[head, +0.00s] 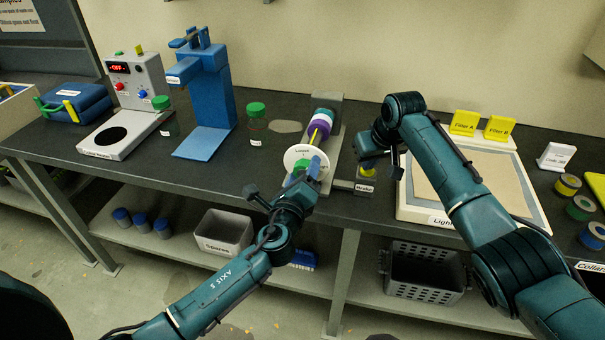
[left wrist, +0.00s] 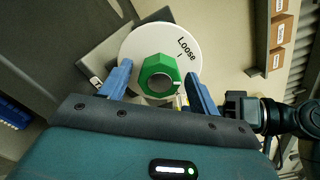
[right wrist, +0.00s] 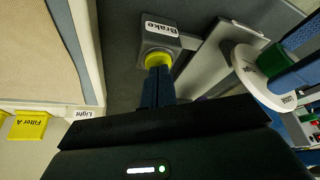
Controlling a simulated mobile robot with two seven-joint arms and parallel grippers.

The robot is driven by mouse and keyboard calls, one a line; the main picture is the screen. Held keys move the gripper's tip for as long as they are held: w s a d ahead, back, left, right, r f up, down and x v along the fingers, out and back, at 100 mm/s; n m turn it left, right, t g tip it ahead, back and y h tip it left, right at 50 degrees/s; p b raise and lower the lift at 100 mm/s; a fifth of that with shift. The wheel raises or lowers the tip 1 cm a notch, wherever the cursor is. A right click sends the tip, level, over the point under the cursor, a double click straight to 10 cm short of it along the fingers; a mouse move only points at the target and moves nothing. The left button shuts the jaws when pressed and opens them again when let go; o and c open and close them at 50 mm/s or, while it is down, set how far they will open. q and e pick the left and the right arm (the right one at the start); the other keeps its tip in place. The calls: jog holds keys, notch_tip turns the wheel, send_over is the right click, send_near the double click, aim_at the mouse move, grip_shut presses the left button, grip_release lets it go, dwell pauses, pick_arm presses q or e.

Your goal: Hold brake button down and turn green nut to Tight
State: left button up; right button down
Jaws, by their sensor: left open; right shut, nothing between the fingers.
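The green nut (left wrist: 158,76) sits at the centre of a white disc (left wrist: 172,42) marked "Loose". Its white mark points right, a little below the word "Loose". In the head view the nut (head: 301,167) is partly hidden by my left gripper (head: 311,172). In the left wrist view my left gripper (left wrist: 158,70) is open, with one finger on each side of the nut and gaps visible. My right gripper (right wrist: 157,70) is shut and empty, its tips at the yellow brake button (right wrist: 155,58) on the "Brake" box (right wrist: 163,40). I cannot tell how far the button is pressed.
A green-capped jar (head: 257,118) and blue press stand (head: 208,100) are to the left. A light box (head: 480,175) lies right, under my right arm. The table edge is close in front.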

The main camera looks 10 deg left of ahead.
jog(key=shift+f, duration=0.1)
pick_arm(q)
jog(key=n, duration=0.3)
jog(key=shift+n, duration=0.3)
jog(key=n, duration=0.4)
